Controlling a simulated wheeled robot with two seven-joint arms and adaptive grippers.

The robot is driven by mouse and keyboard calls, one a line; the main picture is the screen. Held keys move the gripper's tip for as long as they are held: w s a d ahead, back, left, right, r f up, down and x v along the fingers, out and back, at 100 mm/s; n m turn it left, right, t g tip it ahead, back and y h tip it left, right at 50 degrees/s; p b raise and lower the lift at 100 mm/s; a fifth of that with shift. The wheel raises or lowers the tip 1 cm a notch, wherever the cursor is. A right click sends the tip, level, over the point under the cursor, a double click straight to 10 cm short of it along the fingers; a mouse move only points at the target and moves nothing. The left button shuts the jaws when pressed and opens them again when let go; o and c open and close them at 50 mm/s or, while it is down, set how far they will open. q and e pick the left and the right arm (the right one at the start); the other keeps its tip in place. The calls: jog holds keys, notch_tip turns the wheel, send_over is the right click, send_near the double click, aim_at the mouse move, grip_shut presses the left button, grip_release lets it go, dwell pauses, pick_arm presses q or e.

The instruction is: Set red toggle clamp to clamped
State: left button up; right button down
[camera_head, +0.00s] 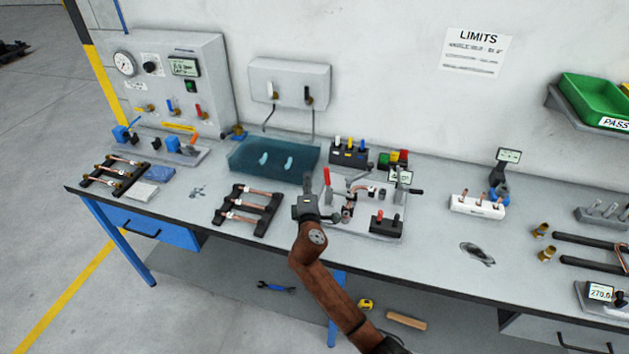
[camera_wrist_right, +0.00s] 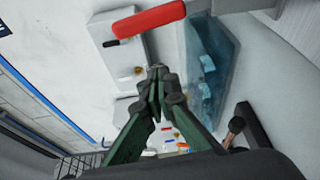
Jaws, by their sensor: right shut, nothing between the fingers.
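The red toggle clamp (camera_head: 327,180) stands on a light fixture plate (camera_head: 372,228), its red handle pointing up. My right gripper (camera_head: 308,180) is just left of the handle in the head view, pointing away toward the wall. In the right wrist view the red handle (camera_wrist_right: 150,18) lies across the top, in front of and clear of my gripper fingers (camera_wrist_right: 158,76). The fingers are shut with nothing between them. The clamp's lower part is partly hidden behind my gripper and arm. My left gripper is not in view.
A rack of copper tubes (camera_head: 247,209) lies left of my arm. A blue translucent tray (camera_head: 272,160) is behind it.

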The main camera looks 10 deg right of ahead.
jog(key=s+p, duration=0.1)
jog(key=s, duration=0.8)
jog(key=shift+s+a+r, duration=0.3)
jog(key=shift+a, duration=0.1)
